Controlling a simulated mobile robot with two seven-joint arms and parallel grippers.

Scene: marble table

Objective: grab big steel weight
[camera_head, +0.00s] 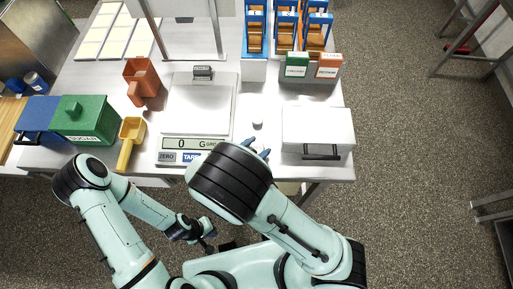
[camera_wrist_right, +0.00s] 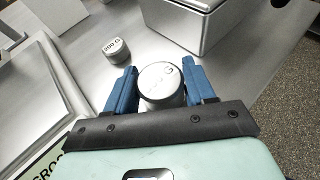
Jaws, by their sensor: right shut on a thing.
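The big steel weight (camera_wrist_right: 160,83) is a grey cylinder with a worn, marked top in the right wrist view. My right gripper (camera_wrist_right: 162,88) has its blue fingers on either side of it and is shut on it. In the head view, my right gripper (camera_head: 257,148) is at the table's front edge, right of the scale, and my arm mostly hides the weight. A smaller steel weight (camera_wrist_right: 115,49) marked 200 G stands just beyond; it also shows in the head view (camera_head: 258,124). My left gripper (camera_head: 207,231) is low in front of the table, its fingers unclear.
A scale (camera_head: 198,103) reading 0 G stands left of my right gripper. A steel box (camera_head: 317,130) with a dark handle stands to the right. A yellow scoop (camera_head: 131,140), a brown scoop (camera_head: 142,80) and a green sugar bin (camera_head: 84,117) are at the left.

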